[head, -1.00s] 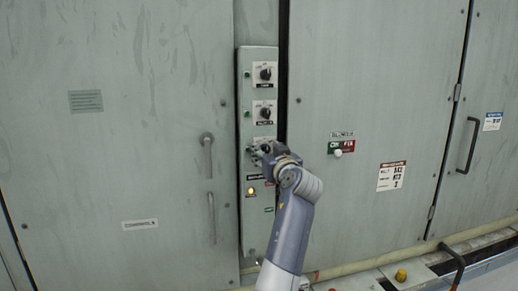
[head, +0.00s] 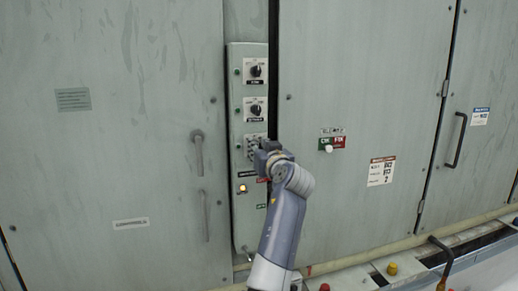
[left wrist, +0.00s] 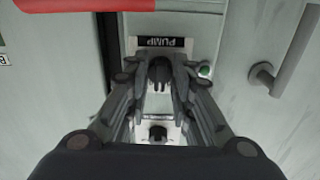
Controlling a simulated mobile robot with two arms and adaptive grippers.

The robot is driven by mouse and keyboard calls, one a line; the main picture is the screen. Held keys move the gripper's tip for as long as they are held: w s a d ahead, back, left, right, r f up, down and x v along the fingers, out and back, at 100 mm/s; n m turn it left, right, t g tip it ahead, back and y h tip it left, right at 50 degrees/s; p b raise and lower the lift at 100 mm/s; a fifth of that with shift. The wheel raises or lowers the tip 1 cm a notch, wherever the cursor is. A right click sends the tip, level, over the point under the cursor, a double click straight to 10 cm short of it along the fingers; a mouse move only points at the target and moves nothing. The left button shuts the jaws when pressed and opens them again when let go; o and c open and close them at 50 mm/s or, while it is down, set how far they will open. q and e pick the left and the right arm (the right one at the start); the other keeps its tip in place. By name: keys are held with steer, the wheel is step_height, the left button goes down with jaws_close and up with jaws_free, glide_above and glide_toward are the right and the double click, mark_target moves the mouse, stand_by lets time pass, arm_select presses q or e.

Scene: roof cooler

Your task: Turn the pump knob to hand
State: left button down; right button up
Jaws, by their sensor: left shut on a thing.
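The pump knob (left wrist: 159,70) is a small dark knob on the narrow grey control panel (head: 239,215). In the left wrist view, its PUMP label (left wrist: 165,42) appears upside down beside it. My left gripper (left wrist: 160,64) is shut on the knob, with one finger on each side. In the head view, my left gripper (head: 257,149) is at the third plate down and hides most of the knob, so its pointing direction cannot be read there. My right gripper is not in view.
Two other dark knobs, the top one (head: 256,71) and the middle one (head: 256,109), sit above on the panel. A lit amber lamp (head: 243,188) is below. A door handle (head: 198,152) is at left. Yellow (head: 392,268) and red buttons are near the floor.

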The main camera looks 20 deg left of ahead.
arm_select(q)
steer(key=shift+r+m+p, duration=0.1)
steer(key=shift+m+p, duration=0.85)
steer(key=shift+m, duration=3.35)
steer(key=c, duration=1.5)
jaws_free()
steer(key=shift+o, duration=0.7)
steer(key=shift+w+a, duration=0.1)
steer(key=shift+w, duration=0.1)
